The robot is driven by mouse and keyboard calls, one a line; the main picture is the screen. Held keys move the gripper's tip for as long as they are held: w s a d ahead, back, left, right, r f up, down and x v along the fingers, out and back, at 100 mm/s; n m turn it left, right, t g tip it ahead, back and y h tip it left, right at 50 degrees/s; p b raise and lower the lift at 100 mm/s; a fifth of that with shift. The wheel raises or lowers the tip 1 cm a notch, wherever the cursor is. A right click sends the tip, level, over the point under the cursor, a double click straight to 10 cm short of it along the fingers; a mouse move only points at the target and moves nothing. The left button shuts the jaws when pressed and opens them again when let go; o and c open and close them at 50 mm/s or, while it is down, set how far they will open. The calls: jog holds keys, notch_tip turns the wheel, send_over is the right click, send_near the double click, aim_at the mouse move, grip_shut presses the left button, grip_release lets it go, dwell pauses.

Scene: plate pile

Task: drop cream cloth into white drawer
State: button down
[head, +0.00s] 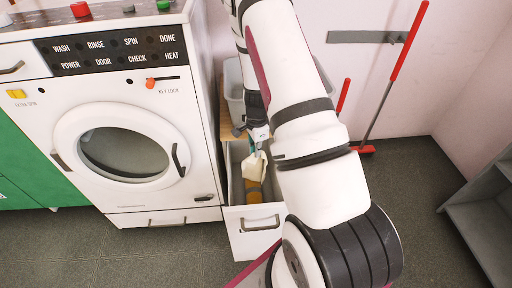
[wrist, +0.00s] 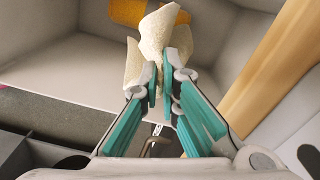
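The cream cloth (head: 254,166) hangs bunched from my gripper (head: 258,140) at the open white drawer (head: 256,232). In the wrist view, the cloth (wrist: 158,36) is pinched between the two teal-padded fingers of my gripper (wrist: 161,86), with folds spreading beyond the tips. The drawer is pulled out beside the washing machine, and its pale inner walls fill much of the wrist view (wrist: 60,60). The cloth appears over the drawer's opening or within it; its exact height above the bottom is unclear. My arm covers the drawer's right side in the head view.
An orange-yellow item (head: 253,192) lies in the drawer and also shows in the wrist view (wrist: 128,11). A washing machine (head: 125,120) stands close on the left. A wooden edge (wrist: 276,72) runs along the right in the wrist view. A grey shelf (head: 485,215) stands far right.

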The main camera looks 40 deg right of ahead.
jog(key=shift+f, duration=0.4)
jog(key=shift+c, duration=2.4)
grip_release()
notch_tip(320, 180, up, 6)
jog(key=p, duration=0.3)
jog(key=shift+f, duration=0.2)
notch_tip(320, 180, up, 12)
